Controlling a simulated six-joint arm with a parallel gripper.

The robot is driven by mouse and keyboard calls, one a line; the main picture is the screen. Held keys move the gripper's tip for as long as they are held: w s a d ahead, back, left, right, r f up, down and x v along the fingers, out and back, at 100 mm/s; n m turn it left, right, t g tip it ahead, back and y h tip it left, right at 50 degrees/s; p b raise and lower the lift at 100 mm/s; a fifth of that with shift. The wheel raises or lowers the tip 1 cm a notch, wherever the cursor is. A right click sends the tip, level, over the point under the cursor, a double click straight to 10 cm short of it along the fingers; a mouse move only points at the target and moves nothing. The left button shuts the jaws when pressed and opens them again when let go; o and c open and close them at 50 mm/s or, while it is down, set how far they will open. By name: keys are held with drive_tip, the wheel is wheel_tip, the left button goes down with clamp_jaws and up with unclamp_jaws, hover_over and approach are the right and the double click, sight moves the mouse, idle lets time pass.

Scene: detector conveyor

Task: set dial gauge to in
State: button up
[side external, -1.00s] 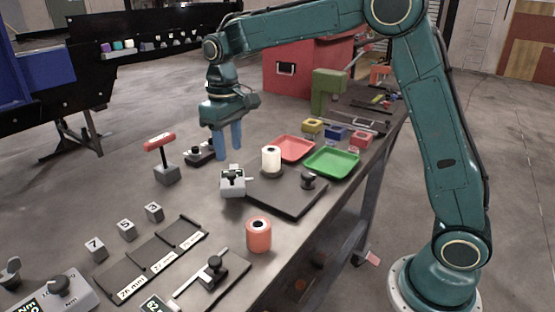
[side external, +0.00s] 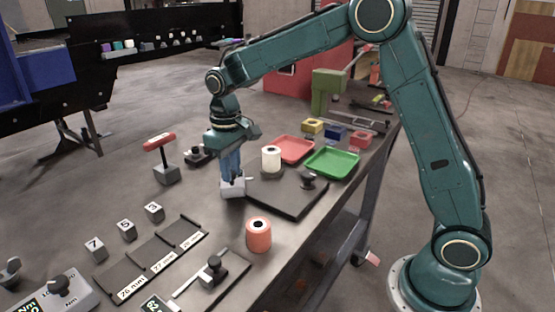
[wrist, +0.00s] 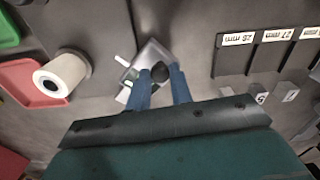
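The dial gauge (side external: 232,190) is a small light-grey box with a dark knob, standing at the left edge of the dark mat on the bench. In the wrist view the gauge (wrist: 146,62) shows its black round knob (wrist: 160,71) and a small greenish display, partly covered by a finger. My gripper (side external: 232,176) is directly over the gauge, pointing down, with its blue fingers at knob height. In the wrist view my gripper (wrist: 161,80) has one finger on each side of the knob. Whether the fingers press on it is unclear. The knob's pointer setting cannot be read.
A white roll (side external: 271,158) stands close right of the gauge, and an orange roll (side external: 258,233) stands nearer the camera. A red-handled tool (side external: 160,150) is to the left. Red (side external: 294,149) and green (side external: 332,163) trays lie behind right. Labelled slots (side external: 160,255) are in front.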

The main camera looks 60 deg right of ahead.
clamp_jaws()
drive_tip(key=shift+s+d, duration=0.1)
drive_tip(key=shift+s+d+n, duration=0.55)
drive_tip(key=shift+n, duration=0.35)
drive_tip(key=s+d+n, duration=0.2)
drive_tip(key=d+n, duration=0.5)
drive_tip(key=n, duration=0.1)
drive_tip(key=shift+s, duration=0.25)
drive_tip(key=o, duration=0.6)
unclamp_jaws()
drive_tip(key=shift+c, duration=0.2)
